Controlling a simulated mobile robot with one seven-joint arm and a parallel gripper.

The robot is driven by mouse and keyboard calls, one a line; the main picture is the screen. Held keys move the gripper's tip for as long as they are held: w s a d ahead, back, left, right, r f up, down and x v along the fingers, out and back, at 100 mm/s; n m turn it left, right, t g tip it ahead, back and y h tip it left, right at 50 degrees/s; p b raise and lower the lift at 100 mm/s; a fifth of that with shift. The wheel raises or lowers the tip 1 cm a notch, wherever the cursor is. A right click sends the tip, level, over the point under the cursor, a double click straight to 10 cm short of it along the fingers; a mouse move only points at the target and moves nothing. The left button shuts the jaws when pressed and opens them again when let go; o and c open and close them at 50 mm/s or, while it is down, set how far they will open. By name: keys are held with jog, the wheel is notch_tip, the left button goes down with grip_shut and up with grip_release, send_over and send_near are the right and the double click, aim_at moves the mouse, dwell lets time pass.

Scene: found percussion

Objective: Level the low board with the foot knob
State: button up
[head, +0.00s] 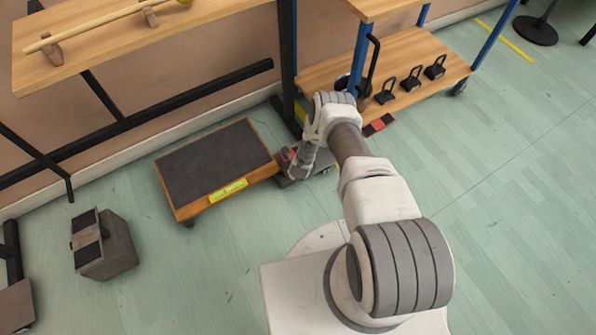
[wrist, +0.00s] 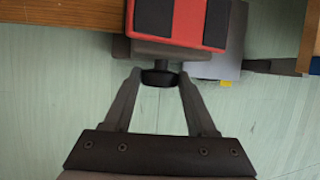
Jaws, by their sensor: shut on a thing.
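The low board (head: 215,160) has a dark top in a wooden frame and stands close to the floor by the wall. A yellow-green strip (head: 228,190) sits on its front edge; any reading on it is too small to make out. The board's wooden edge (wrist: 60,12) fills the upper left of the wrist view. The black foot knob (wrist: 160,78) sits below a grey block topped with a red-and-black pad (wrist: 182,22). My gripper (wrist: 160,76) is shut on the knob, with one fingertip on each side. In the head view my gripper (head: 299,163) is beside the board's right end, partly hidden.
A wheeled wooden shelf (head: 410,65) with black handled objects stands at the upper right. A bench (head: 110,45) with a wooden rod stands at the upper left. A grey block with dark pads (head: 105,245) lies at the lower left. The floor in front of the board is clear.

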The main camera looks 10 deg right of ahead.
jog(key=shift+s+a+f+n+t+h, duration=0.1)
jog(key=shift+a+n+t+h, duration=0.1)
jog(key=shift+h, duration=0.4)
jog(key=shift+s+a+n+t+h, duration=0.1)
jog(key=shift+t+h, duration=0.1)
jog(key=shift+h, duration=0.4)
jog(key=shift+f+n+t+h, duration=0.1)
jog(key=shift+n+t+h, duration=0.35)
jog(key=shift+h, duration=0.85)
jog(key=o, duration=1.4)
jog(key=shift+a, duration=0.1)
jog(key=p+v, duration=0.8)
jog(key=v, duration=0.9)
jog(key=shift+s+a+f, duration=0.1)
jog(key=shift+s+a, duration=0.15)
jog(key=shift+s, duration=0.05)
